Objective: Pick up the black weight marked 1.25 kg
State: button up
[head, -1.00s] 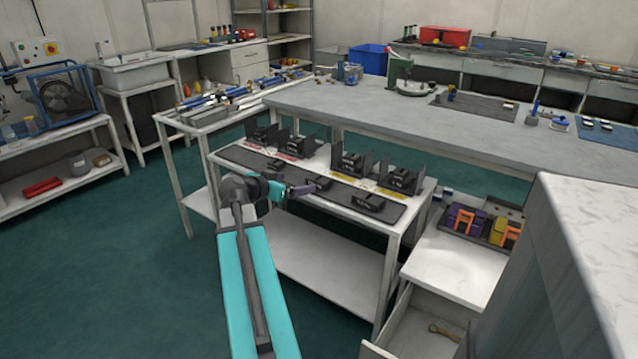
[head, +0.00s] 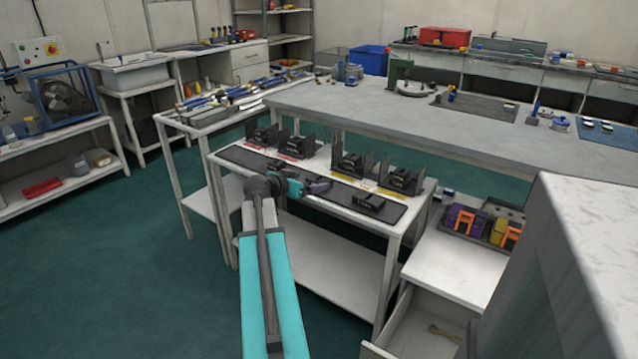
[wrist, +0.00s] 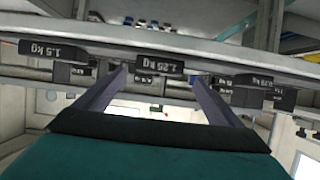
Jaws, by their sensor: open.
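The black weight marked 1.25 kg (wrist: 160,66) shows upside down in the wrist view, at top centre. My gripper (wrist: 158,76) is open, with one finger on each side of this weight in the picture; I cannot tell how much gap is left ahead of the fingertips. Nothing is held. In the head view my gripper (head: 314,187) is over the front part of the dark mat on the small white table. It covers the place where a black weight lay in view earlier, so that weight is mostly hidden there.
Another weight, marked 1.5 kg (wrist: 46,50), is at left in the wrist view, and one with an unclear label (wrist: 264,80) at right. A black weight (head: 368,202) lies right of my gripper on the dark mat (head: 393,213). Black holders (head: 352,165) stand behind.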

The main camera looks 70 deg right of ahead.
aim_at(317, 179)
jog(key=shift+s, duration=0.1)
jog(key=shift+x, duration=2.6)
jog(key=c, duration=2.1)
jog(key=shift+c, duration=0.3)
jog(key=shift+r, duration=0.1)
jog(key=shift+r, duration=0.1)
